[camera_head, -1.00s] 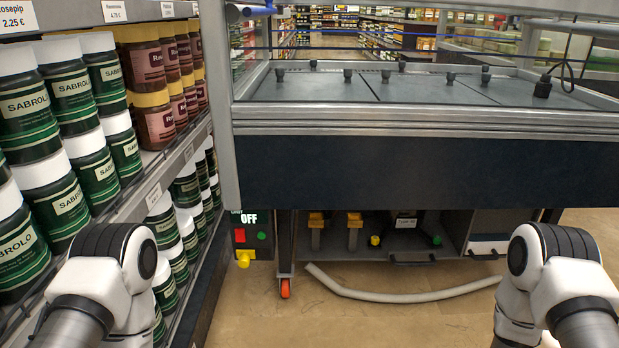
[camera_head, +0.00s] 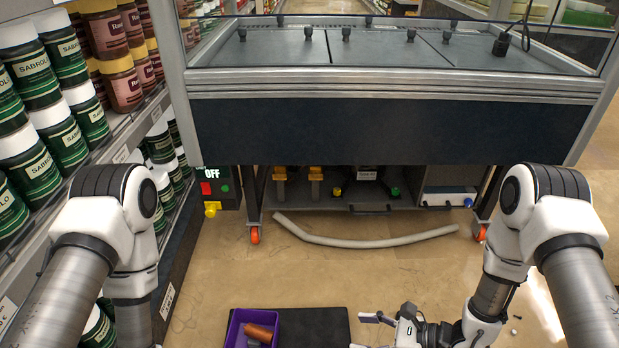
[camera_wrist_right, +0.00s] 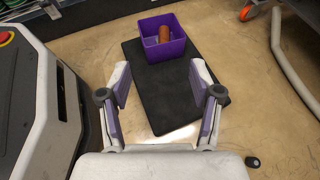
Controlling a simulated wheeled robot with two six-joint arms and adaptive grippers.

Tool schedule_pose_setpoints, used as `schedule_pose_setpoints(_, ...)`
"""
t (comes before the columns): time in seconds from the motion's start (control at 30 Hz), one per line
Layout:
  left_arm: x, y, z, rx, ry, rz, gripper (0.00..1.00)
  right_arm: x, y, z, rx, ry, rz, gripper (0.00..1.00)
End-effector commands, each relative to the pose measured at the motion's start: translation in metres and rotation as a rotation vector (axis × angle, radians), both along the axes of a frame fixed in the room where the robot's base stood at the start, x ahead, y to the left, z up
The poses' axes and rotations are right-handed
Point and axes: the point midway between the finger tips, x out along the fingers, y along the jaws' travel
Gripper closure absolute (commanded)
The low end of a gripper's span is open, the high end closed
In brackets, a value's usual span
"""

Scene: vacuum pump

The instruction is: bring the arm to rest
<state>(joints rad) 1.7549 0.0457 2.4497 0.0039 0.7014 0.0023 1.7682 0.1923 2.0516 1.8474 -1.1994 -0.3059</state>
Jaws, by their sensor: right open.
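My right gripper (camera_head: 368,331) is at the bottom of the head view, low over the floor. In the right wrist view my right gripper (camera_wrist_right: 161,78) has its two fingers wide apart with nothing between them. Beyond the fingers stands a purple bin (camera_wrist_right: 178,51) on a black mat (camera_wrist_right: 190,105). A brown cylindrical part (camera_wrist_right: 164,34) lies in the bin. In the head view the purple bin (camera_head: 234,330) is left of the gripper and apart from it. My left arm (camera_head: 130,235) is at the left, and its gripper is out of view.
A freezer cabinet (camera_head: 390,130) on orange wheels stands ahead. A grey hose (camera_head: 370,243) lies on the floor before it. A switch box (camera_head: 216,189) reading OFF is at its left. Shelves of jars (camera_head: 37,172) line the left side. The floor between my arms is mostly clear.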

Motion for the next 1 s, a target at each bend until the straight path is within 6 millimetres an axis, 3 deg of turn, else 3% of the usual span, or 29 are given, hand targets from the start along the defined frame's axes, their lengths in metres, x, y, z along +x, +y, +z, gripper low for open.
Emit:
schedule_pose_setpoints(0.03, 0.0, 0.0, 0.027, 0.0, 0.0, 0.0, 0.6, -0.002, 0.001, 0.026, 0.0, 0.004, 0.004, 0.36)
schedule_pose_setpoints(0.17, 0.0, 0.0, 0.069, 0.0, 0.001, -0.001, 0.6, -0.012, 0.007, 0.069, 0.005, 0.017, 0.034, 0.36)
schedule_pose_setpoints(0.27, -0.001, 0.0, 0.115, 0.0, 0.001, -0.001, 0.6, -0.032, 0.015, 0.116, 0.009, 0.038, 0.103, 0.36)
schedule_pose_setpoints(0.37, -0.001, 0.0, 0.17, 0.0, 0.002, -0.002, 0.6, -0.069, 0.022, 0.168, -0.013, 0.083, 0.234, 0.36)
schedule_pose_setpoints(0.53, -0.001, 0.0, 0.26, 0.0, 0.003, -0.004, 0.6, -0.158, 0.015, 0.246, -0.116, 0.181, 0.566, 0.36)
schedule_pose_setpoints(0.7, -0.001, -0.001, 0.335, 0.0, 0.004, -0.006, 0.6, -0.242, -0.029, 0.311, -0.285, 0.217, 0.965, 0.36)
schedule_pose_setpoints(0.8, -0.002, -0.001, 0.37, 0.0, 0.005, -0.007, 0.6, -0.273, -0.064, 0.338, -0.402, 0.178, 1.19, 0.36)
schedule_pose_setpoints(0.9, -0.002, -0.001, 0.4, 0.0, 0.006, -0.008, 0.6, -0.286, -0.102, 0.358, -0.536, 0.08, 1.406, 0.36)
schedule_pose_setpoints(1.0, -0.002, -0.001, 0.416, -0.001, 0.006, -0.009, 0.6, -0.28, -0.132, 0.36, -0.675, -0.086, 1.584, 0.36)
